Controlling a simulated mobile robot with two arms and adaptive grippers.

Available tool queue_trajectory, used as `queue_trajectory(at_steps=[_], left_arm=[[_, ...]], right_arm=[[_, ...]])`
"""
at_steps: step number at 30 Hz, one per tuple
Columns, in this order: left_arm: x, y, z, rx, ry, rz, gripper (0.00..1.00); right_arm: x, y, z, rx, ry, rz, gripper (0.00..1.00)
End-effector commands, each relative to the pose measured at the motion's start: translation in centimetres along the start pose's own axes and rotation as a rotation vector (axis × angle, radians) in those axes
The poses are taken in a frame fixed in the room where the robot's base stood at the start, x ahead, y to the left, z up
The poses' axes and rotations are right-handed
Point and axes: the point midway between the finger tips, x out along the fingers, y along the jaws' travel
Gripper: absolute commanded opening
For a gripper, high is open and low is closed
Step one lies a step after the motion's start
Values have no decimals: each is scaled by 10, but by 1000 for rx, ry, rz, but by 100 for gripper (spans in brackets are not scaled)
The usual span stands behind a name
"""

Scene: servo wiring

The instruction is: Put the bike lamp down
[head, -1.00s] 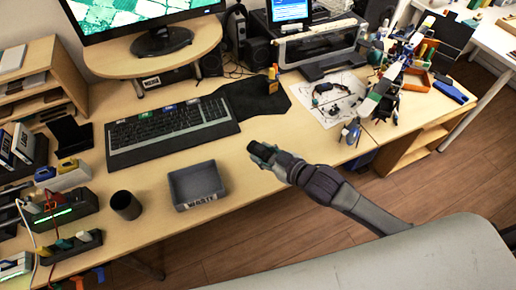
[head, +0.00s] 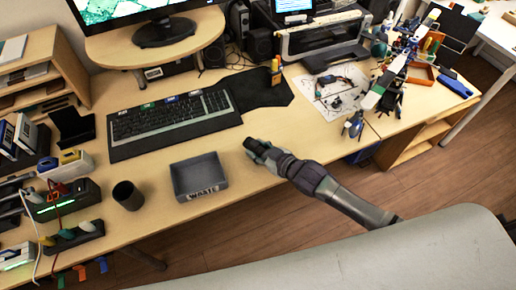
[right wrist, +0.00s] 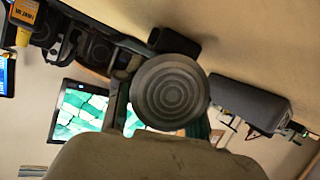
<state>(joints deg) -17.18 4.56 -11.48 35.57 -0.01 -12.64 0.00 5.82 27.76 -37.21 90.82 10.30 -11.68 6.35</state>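My right gripper (head: 254,146) reaches over the front part of the desk, to the right of the grey waste tray. A small dark thing shows at its tip. In the right wrist view a round dark grey disc with concentric rings, which looks like the bike lamp (right wrist: 170,92), sits at the gripper, with parts of the fingers beside it. The gripper appears shut on it. The gap between the lamp and the desk cannot be judged. My left gripper is not in view.
The waste tray (head: 199,178) and a black cup (head: 127,195) stand left of the gripper. The keyboard (head: 172,121) and a black mat (head: 262,92) lie behind. A sheet with small parts (head: 334,90) lies to the right. Bare desk surrounds the gripper.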

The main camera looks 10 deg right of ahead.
Motion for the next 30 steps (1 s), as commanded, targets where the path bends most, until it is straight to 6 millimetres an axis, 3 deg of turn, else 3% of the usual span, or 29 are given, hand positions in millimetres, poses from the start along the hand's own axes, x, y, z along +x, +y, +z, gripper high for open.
queue_trajectory(at_steps=[1,5,16,20,30], left_arm=[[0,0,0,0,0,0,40],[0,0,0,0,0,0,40],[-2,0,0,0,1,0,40],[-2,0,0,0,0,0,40],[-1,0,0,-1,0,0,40]], right_arm=[[0,0,0,0,-1,0,45],[0,0,0,0,-1,0,63],[-5,0,-2,0,-1,0,63],[-24,0,0,1,-3,-1,63],[-95,0,-1,-1,-3,-1,63]])
